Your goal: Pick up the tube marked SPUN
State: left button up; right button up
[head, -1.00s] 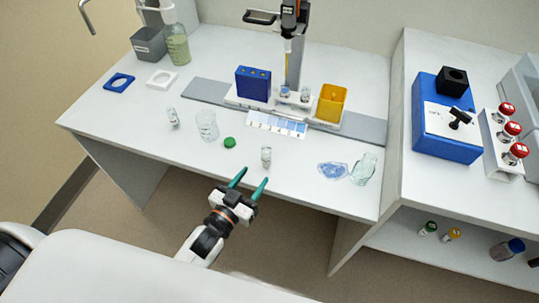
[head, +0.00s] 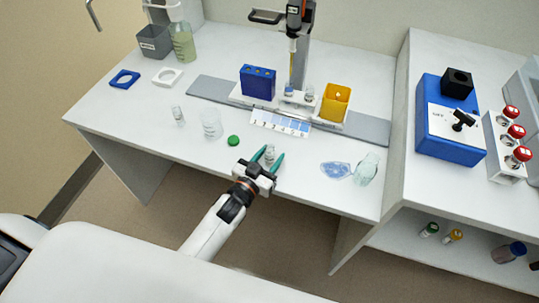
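Two small clear tubes lie or stand on the white bench: one at the left (head: 178,115), and one near the front edge (head: 269,152). Their markings are too small to read, so I cannot tell which one is SPUN. My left gripper (head: 268,156) reaches over the bench's front edge, with its two green fingers apart on either side of the front tube. The fingers look open, and I see no clear contact with the tube. My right gripper is not in view.
A clear beaker (head: 211,123) and a green cap (head: 233,140) are left of my gripper. A blue crumpled piece (head: 335,169) and a glass vessel (head: 367,169) are to the right. A blue rack (head: 257,82) and yellow bin (head: 335,101) stand behind.

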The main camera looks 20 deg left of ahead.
pick_arm(q)
jog(key=c, duration=0.8)
jog(key=shift+c, duration=0.2)
jog(key=shift+r, duration=0.15)
